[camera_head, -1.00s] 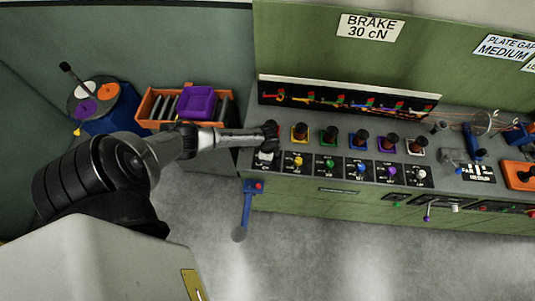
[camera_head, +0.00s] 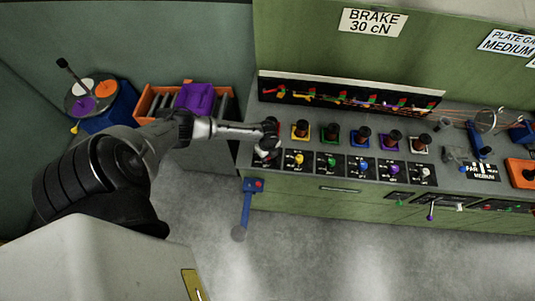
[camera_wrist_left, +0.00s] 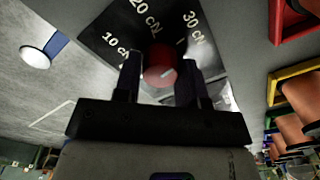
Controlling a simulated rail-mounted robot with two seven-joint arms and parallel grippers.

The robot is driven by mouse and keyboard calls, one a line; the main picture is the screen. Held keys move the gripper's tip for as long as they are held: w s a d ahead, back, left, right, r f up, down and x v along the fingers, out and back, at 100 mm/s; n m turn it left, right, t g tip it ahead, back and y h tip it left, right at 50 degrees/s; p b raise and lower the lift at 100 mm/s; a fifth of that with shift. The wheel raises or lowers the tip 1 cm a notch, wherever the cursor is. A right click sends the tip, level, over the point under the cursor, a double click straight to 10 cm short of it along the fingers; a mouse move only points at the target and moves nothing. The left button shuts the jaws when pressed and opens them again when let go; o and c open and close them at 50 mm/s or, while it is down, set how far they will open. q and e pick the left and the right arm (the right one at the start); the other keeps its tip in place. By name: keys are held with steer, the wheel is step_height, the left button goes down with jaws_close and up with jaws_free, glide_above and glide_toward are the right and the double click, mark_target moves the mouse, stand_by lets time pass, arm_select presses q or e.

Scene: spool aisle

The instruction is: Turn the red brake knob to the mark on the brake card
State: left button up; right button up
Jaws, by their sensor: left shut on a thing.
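The brake card (camera_head: 372,22) on the green back wall reads "BRAKE 30 cN". In the left wrist view, the red brake knob (camera_wrist_left: 160,66) sits on a black dial plate (camera_wrist_left: 118,32) marked 10 cN, 20 cN and 30 cN. A short pale line shows near the knob's upper right, on the side of the 30 cN label. My left gripper (camera_wrist_left: 158,82) is shut on the knob, one finger on each side. In the head view my left gripper (camera_head: 268,144) is at the left end of the row of dials and largely hides the knob. My right gripper is not in view.
Spools on coloured bases, including a yellow one (camera_head: 300,131), stand right of my gripper, with smaller coloured knobs before them. A blue lever (camera_head: 247,205) hangs below the panel. An orange crate (camera_head: 148,101) with a purple block (camera_head: 196,98) is at left.

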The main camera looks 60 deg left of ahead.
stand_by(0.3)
arm_select(q)
steer(key=o, duration=0.9)
steer(key=shift+r, duration=0.1)
step_height(320, 180, up, 14)
steer(key=shift+f, duration=0.2)
stand_by(0.7)
